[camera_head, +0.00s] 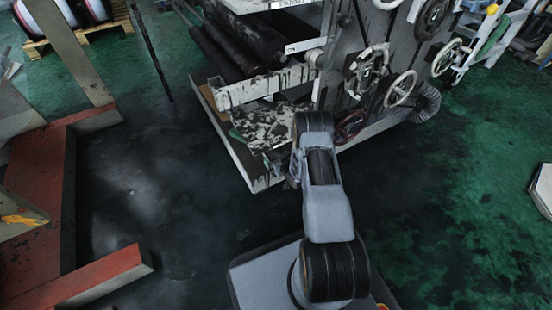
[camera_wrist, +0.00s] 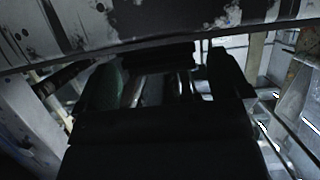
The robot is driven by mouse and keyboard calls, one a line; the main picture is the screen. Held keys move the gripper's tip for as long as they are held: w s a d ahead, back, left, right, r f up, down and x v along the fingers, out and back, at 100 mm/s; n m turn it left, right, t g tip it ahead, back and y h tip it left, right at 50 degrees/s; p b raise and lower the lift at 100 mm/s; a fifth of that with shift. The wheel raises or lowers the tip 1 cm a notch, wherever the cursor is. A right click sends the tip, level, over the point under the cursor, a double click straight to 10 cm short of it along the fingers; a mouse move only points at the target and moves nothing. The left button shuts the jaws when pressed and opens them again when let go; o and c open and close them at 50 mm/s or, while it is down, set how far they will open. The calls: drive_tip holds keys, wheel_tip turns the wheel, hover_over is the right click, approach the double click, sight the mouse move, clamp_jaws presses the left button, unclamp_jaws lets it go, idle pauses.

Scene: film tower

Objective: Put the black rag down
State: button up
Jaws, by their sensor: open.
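My gripper (camera_wrist: 164,72) shows as a dark shape in the middle of the wrist view, its two fingers spread apart. It is open, and I cannot make out anything held between the fingers. A dark band lies beyond the fingertips; I cannot tell what it is. I cannot pick out the black rag for certain in either view. In the head view my arm reaches to the lower front of the machine (camera_head: 262,95), and its end is hidden behind my own arm links.
A pale, stained platform edge (camera_head: 238,160) runs along the machine's base, with paint-flecked scraps (camera_head: 268,125) on it. Handwheels (camera_head: 401,88) and a ribbed hose (camera_head: 428,103) are at the right. A red-brown frame (camera_head: 38,190) stands left. Dark green floor (camera_head: 440,210) is clear at right.

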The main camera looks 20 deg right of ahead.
drive_tip(key=p+v, duration=0.4)
drive_tip(key=v, duration=0.7)
drive_tip(key=shift+w, duration=0.1)
